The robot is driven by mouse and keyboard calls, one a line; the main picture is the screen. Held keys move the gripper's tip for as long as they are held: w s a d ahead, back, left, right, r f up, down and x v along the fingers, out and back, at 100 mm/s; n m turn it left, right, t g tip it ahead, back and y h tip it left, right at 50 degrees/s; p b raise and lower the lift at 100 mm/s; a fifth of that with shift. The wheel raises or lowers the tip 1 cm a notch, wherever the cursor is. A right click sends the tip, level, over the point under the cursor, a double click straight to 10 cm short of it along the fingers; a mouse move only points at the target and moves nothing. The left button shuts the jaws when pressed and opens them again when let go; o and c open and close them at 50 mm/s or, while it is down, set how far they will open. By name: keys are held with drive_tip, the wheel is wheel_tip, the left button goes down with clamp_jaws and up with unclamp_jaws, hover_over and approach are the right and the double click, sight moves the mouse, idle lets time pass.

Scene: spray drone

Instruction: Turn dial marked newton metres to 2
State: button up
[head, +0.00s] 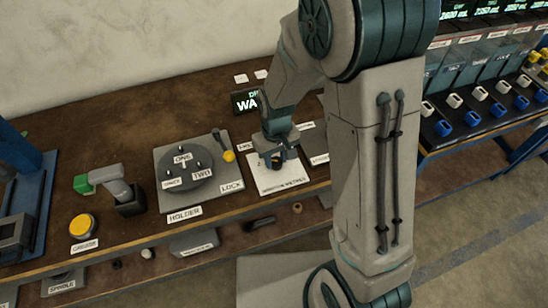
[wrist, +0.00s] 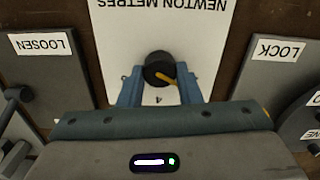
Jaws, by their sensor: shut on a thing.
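The dial (wrist: 158,69) is a round black knob with a yellow pointer, set on a white plate (wrist: 205,45) lettered NEWTON METRES, upside down in the wrist view. The pointer runs toward the lower right there. A figure 4 shows below the knob; other figures are hidden by my gripper. My gripper (wrist: 160,80) has its two blue fingers on either side of the knob and is shut on it. In the head view my gripper (head: 277,158) is over the white plate (head: 283,180), and the knob is mostly covered.
A LOOSEN panel (wrist: 50,75) and a LOCK panel (wrist: 275,80) flank the plate. In the head view, a round holder (head: 185,172), a yellow-knobbed lever (head: 228,156) and a yellow button (head: 82,226) stand left. A dark display (head: 245,102) is behind.

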sight(275, 160)
drive_tip(key=shift+a+r, duration=0.1)
drive_tip(key=o, duration=1)
wheel_tip(275, 160, up, 14)
drive_tip(key=shift+f, duration=0.15)
